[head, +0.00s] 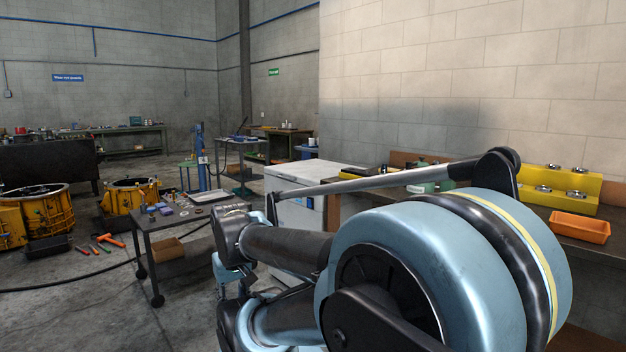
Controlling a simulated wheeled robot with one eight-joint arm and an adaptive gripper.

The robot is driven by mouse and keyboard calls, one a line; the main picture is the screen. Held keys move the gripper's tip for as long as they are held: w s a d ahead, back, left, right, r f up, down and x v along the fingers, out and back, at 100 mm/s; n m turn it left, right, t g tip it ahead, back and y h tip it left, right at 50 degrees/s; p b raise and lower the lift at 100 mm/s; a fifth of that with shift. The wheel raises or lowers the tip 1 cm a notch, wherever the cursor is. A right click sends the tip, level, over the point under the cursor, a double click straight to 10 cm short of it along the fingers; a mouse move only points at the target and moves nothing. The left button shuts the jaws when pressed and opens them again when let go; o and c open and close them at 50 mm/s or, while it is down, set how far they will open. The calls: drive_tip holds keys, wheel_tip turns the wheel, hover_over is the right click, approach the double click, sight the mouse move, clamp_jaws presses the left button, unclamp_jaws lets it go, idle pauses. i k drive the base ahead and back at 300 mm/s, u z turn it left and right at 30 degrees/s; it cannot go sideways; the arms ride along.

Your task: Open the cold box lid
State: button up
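A white chest, which looks like the cold box (298,212), stands beyond my arm near the middle of the head view. Its pale flat lid (312,173) lies level on top and looks shut. My arm crosses in front of the chest and hides much of its lower front and right side. The arm's wrist end hangs at the left of the chest, nearer to me. My gripper itself does not show, so I cannot see its fingers or whether it touches anything.
A dark wheeled cart (172,232) with small parts stands left of the chest. A bench on the right holds an orange bin (579,227) and a yellow stepped rack (560,190). Yellow housings (40,212), hand tools and a dark cable lie on the left floor.

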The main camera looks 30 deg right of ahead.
sight(309, 173)
drive_tip(key=z, duration=0.7)
drive_tip(key=i, duration=1.5)
drive_tip(key=z, duration=0.6)
